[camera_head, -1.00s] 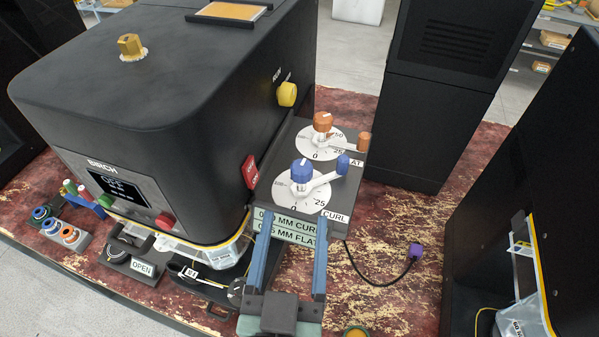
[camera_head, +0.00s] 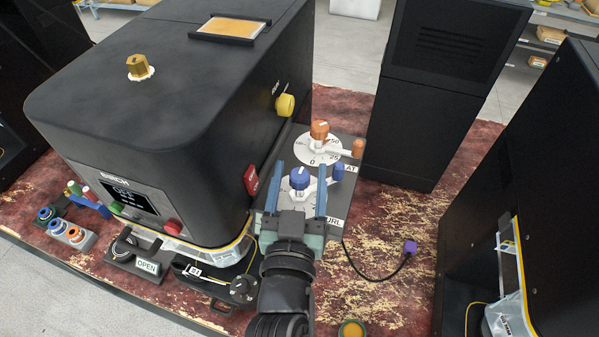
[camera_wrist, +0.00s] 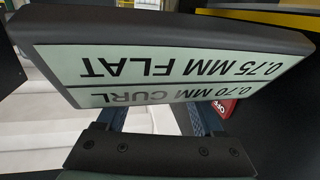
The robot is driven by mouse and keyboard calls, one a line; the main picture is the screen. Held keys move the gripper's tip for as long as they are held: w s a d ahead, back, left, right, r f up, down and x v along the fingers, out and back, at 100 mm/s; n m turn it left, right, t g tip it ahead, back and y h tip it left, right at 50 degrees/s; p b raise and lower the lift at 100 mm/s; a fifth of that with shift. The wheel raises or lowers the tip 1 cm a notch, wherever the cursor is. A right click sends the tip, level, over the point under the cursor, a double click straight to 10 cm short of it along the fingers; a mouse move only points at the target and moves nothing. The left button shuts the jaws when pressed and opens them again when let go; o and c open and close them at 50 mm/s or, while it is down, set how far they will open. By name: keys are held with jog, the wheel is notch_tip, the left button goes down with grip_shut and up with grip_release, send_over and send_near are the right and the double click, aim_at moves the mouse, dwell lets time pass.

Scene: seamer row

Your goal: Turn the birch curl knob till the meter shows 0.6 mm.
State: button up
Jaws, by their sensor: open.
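The birch curl knob (camera_head: 300,180) is blue and stands on a white dial, with a blue-tipped crank arm to its right. My gripper (camera_head: 301,168) is open, its blue fingers appearing on either side of this knob in the head view; I cannot tell whether they touch it. The meter (camera_wrist: 175,75) shows upside down in the wrist view and reads 0.70 MM CURL and 0.75 MM FLAT. It hides the fingertips there. The "CURL" label is partly covered by my gripper in the head view.
An orange flat knob (camera_head: 319,131) with its own dial stands just behind. The black birch machine (camera_head: 170,110) rises close on the left, with a red switch (camera_head: 251,180) and yellow knob (camera_head: 285,104) on its side. A black cabinet (camera_head: 420,125) stands behind right.

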grip_shut()
jog(key=shift+a+f+b, duration=0.1)
jog(key=shift+f+b, duration=0.15)
jog(key=shift+b, duration=0.9)
jog(key=m+h+b, duration=0.1)
jog(key=b, duration=0.1)
jog(key=shift+h+b, duration=0.3)
jog(key=shift+b, duration=0.1)
jog(key=shift+h+b, duration=0.3)
jog(key=shift+b, duration=0.25)
jog(key=shift+m+g+h+b, duration=0.4)
jog(key=shift+m+h+b, duration=0.2)
jog(key=shift+b, duration=0.45)
jog(key=shift+r+m+h+b, duration=0.25)
jog(key=shift+m+h+b, duration=0.15)
jog(key=shift+h, duration=0.2)
grip_release()
